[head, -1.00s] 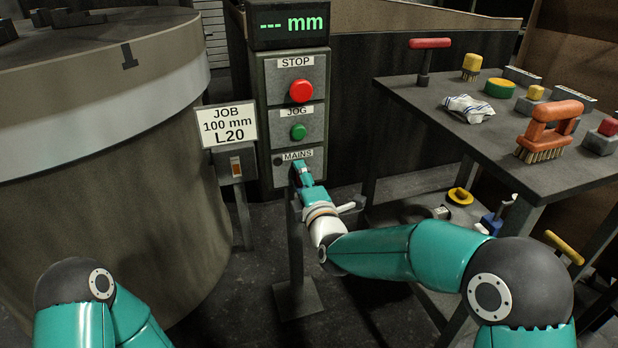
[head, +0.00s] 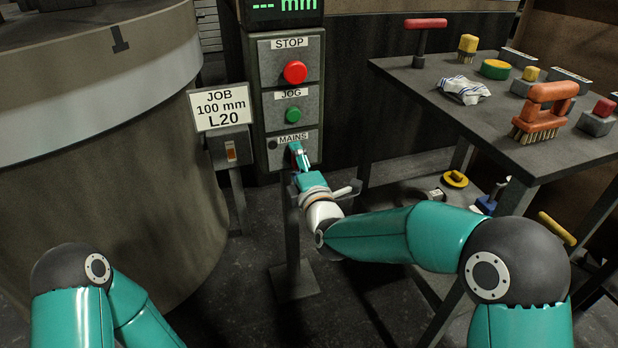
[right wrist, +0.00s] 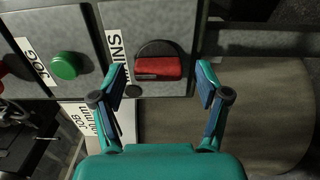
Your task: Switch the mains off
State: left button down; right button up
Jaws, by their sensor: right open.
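The control post (head: 260,110) has a panel labelled MAINS at the bottom, below JOG and STOP. In the right wrist view the mains switch is a red handle (right wrist: 158,67) on a dark round base. In the head view my right gripper hides the switch. My right gripper (head: 297,150) is in front of the mains panel. In the right wrist view the gripper (right wrist: 162,82) is open, with one finger on each side of the red handle and nothing between them touching it that I can see. My left gripper is out of view.
Above are the red STOP button (head: 295,72) and green JOG button (head: 293,115). A job sign (head: 220,108) reading 100 mm L20 stands left, beside a large round casting (head: 110,190). A bench (head: 440,110) with brushes and a cloth stands right.

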jog(key=v, duration=1.1)
jog(key=shift+s, duration=0.15)
jog(key=shift+d, duration=0.1)
